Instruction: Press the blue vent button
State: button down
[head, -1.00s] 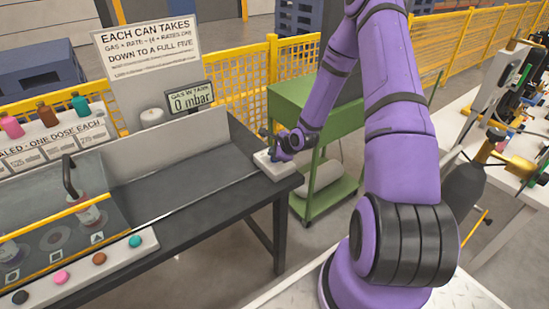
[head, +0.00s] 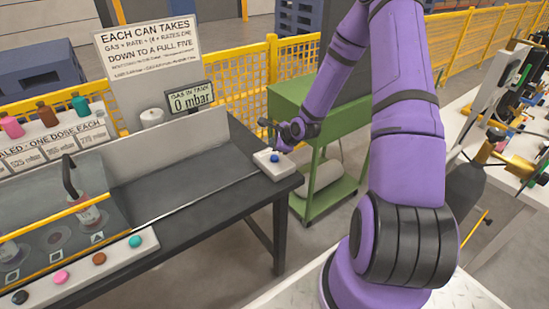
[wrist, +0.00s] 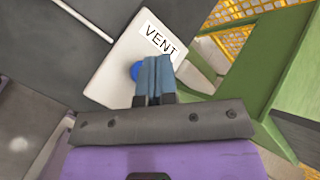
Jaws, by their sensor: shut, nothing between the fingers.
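The blue vent button (head: 275,158) sits on a small white box (head: 268,172) at the right end of the dark bench. In the wrist view the closed fingertips (wrist: 155,62) overlap the right part of the blue button (wrist: 136,71). The white box (wrist: 118,60) there carries a "VENT" label (wrist: 160,40).
A display (head: 190,98) reads "GAS IN TANK 0 mbar". Coloured buttons (head: 99,258) line the bench front at left. A sign (head: 148,48) stands behind. A green cart (head: 318,118) and yellow fence (head: 297,57) lie beyond the bench.

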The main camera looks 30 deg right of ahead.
jog(key=shift+r, duration=1.2)
jog(key=shift+r, duration=0.2)
jog(key=s+a+r+n+g+h, duration=0.15)
jog(key=s+r+n, duration=0.25)
jog(key=r, duration=0.4)
jog(key=s+a+r+n+g+h, duration=0.1)
jog(key=s+a+r+n, duration=0.2)
jog(key=r+n, duration=0.35)
jog(key=s+a+r+n+g+h, duration=0.1)
jog(key=s+a+r+n, duration=0.25)
jog(key=r, duration=0.65)
jog(key=s+a+r+n, duration=0.2)
jog(key=s+r+n, duration=0.1)
jog(key=s, duration=0.5)
jog(key=s+a+r+n+y, duration=0.1)
jog(key=s+a+r+n, duration=0.1)
jog(key=s+r, duration=0.3)
jog(key=s+a+r+n, duration=0.3)
jog(key=s+r+n, duration=0.1)
jog(key=s, duration=0.6)
jog(key=shift+s+n, duration=0.3)
jog(key=shift+n, duration=0.3)
